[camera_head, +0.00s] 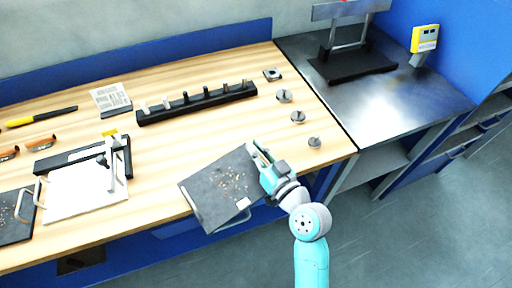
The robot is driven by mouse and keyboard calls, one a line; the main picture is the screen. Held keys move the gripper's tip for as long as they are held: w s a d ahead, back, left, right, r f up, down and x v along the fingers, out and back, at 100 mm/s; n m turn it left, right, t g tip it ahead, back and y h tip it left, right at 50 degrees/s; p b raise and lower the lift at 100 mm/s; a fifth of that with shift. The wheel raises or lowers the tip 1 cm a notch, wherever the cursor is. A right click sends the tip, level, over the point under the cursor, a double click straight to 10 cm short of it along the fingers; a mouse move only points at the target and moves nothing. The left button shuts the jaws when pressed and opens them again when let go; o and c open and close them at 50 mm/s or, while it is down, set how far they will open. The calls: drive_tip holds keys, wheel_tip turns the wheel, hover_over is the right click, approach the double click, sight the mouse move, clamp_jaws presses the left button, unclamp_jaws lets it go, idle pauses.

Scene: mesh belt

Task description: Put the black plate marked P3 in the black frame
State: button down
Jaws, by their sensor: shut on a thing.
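A dark speckled plate (218,187) with a pale handle at its lower edge is held tilted over the front edge of the wooden bench. I cannot read any P3 mark on it. My gripper (259,155) is shut on the plate's right edge; the fingertips are partly hidden. A black-edged frame (60,163) with a white sheet or board in it lies on the left of the bench, well to the left of my gripper. Another dark speckled plate (14,229) with a handle lies at the far left, partly cut off by the picture edge.
A black rack (190,108) with several pegs stands at the back. Several small metal weights (298,117) sit near the bench's right end. A metal table (405,105) with a black-based stand (352,67) is at right. The bench between frame and held plate is clear.

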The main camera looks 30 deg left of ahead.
drive_tip(key=c, duration=1.2)
unclamp_jaws()
drive_tip(key=shift+c, duration=0.2)
